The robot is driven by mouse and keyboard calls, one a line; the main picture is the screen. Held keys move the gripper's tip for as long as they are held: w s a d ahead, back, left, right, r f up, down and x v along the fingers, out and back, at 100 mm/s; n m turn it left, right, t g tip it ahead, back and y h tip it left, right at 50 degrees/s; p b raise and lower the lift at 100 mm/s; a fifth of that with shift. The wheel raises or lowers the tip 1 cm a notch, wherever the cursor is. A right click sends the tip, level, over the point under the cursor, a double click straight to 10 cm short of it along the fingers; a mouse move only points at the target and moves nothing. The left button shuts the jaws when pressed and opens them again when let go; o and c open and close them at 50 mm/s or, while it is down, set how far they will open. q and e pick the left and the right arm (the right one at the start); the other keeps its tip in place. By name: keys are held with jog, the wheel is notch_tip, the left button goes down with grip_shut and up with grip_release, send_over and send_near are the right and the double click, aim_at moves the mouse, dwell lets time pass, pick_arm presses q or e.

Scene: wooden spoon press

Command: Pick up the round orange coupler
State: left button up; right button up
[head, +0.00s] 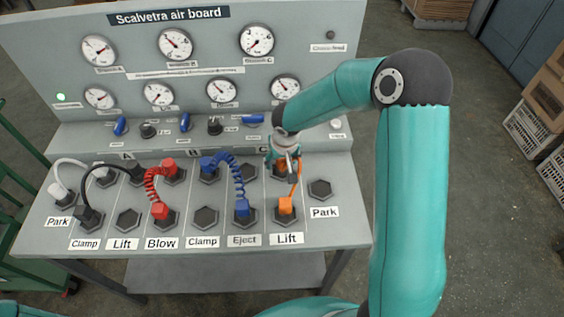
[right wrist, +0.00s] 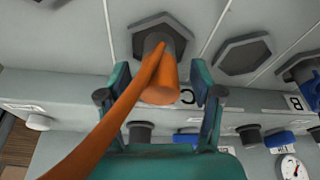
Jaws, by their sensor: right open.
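The round orange coupler (right wrist: 161,88) sits at a hexagonal socket (right wrist: 188,38) in the upper row of the board, near the letter C. In the head view it shows only as a small orange patch (head: 282,168) under my right gripper (head: 284,158). An orange hose (right wrist: 112,118) runs from it to a second, blockier orange coupler (head: 286,205) at the front "Lift" socket. In the right wrist view my right gripper (right wrist: 159,93) is open, with one finger on each side of the round coupler. Contact cannot be told. My left gripper is out of view.
A coiled blue hose (head: 231,170) with couplers stands just left of my right gripper. A coiled red hose (head: 152,185), a black hose and a white hose are farther left. Empty sockets, such as the right "Park" socket (head: 319,189), stand nearby. Gauges and blue levers line the back.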

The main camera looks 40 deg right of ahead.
jog(key=shift+w+d+f, duration=0.1)
jog(key=shift+w+f, duration=0.05)
jog(key=shift+f, duration=0.4)
grip_shut()
jog(key=shift+r, duration=0.2)
